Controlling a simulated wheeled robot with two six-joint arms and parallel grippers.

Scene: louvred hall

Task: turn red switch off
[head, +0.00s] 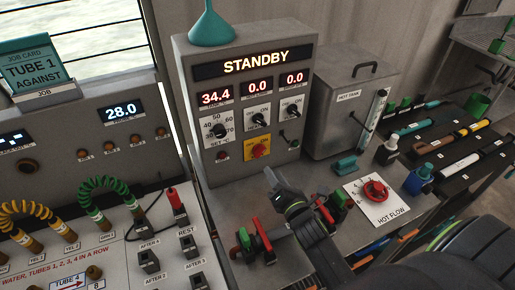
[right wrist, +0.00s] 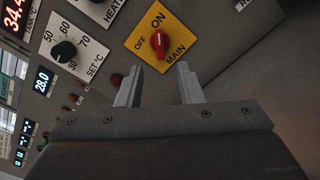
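The red switch (head: 258,148) is a small red knob on a yellow plate, low on the front of the grey control box. In the right wrist view the red knob (right wrist: 159,42) stands lengthwise toward ON, with OFF to its left and MAIN below. My right gripper (head: 272,180) is just below and in front of the plate. In the right wrist view its two fingers (right wrist: 159,86) are apart with nothing between them, and the knob lies beyond the fingertips, apart from them. My left gripper is not in view.
The control box (head: 185,85) shows STANDBY, with black knobs above the switch. A hot tank (head: 328,125) stands to its right. Red and green valve handles (head: 246,240) and a red hot-flow wheel (head: 376,190) are near my right arm. A tube panel (head: 120,235) lies left.

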